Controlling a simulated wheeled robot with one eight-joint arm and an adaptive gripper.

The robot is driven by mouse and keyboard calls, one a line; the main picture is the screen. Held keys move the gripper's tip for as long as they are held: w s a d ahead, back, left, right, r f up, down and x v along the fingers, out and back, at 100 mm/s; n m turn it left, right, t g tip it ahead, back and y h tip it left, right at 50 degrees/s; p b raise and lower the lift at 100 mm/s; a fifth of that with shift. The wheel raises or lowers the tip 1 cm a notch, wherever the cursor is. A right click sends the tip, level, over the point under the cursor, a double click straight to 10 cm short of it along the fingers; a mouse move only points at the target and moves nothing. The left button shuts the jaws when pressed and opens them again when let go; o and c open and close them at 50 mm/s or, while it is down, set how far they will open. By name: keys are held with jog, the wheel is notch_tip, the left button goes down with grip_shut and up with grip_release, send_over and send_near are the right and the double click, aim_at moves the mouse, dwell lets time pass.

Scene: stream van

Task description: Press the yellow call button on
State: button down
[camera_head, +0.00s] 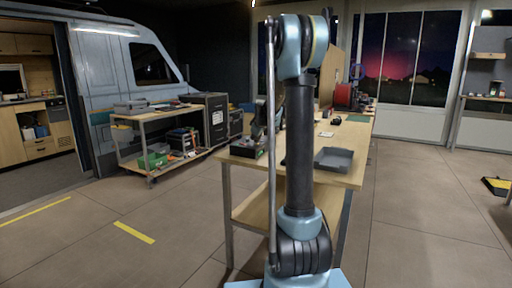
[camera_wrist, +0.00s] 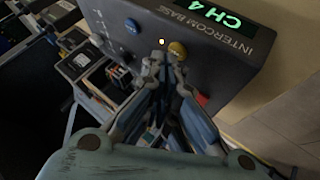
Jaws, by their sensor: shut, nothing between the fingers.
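The yellow call button (camera_wrist: 177,49) is on the face of a dark grey box, the intercom base (camera_wrist: 228,62), in the wrist view. The box is labelled "INTERCOM BASE" and a green display (camera_wrist: 222,15) reads "CH 4". My gripper (camera_wrist: 165,59) is shut and empty. Its fingertips are right at the yellow button and overlap its lower edge; I cannot tell whether they touch it. A red button (camera_wrist: 202,99) sits lower right, beside the right finger. A blue knob (camera_wrist: 131,26) is at the upper left. In the head view I cannot make out the button.
A small white dot (camera_wrist: 162,41) shows just left of the yellow button. In the head view, a wooden workbench (camera_head: 340,178) with a grey tray (camera_head: 334,159) stands behind my arm. A loaded cart (camera_head: 150,172) stands by the van (camera_head: 112,72). The floor at right is largely clear.

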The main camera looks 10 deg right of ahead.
jog(key=shift+r, duration=0.4)
notch_tip(320, 180, up, 6)
dwell(0.8)
jog(key=s+f+m+g, duration=0.2)
jog(key=s+f+m, duration=0.1)
jog(key=s, duration=1.2)
jog(key=s+f+m+g, duration=0.2)
jog(key=s+f, duration=0.1)
jog(key=s, duration=1.3)
jog(key=s+f+m+g, duration=0.1)
jog(key=s+f, duration=0.3)
jog(key=s, duration=0.4)
jog(key=s+f+m+g, duration=0.1)
jog(key=s+f+m, duration=0.1)
jog(key=s+f, duration=0.3)
jog(key=s+f+m+g+h, duration=0.1)
jog(key=s+f, duration=0.4)
jog(key=s, duration=0.7)
jog(key=shift+s+d+f+m, duration=0.15)
jog(key=shift+d+f+m, duration=0.15)
jog(key=shift+m, duration=0.2)
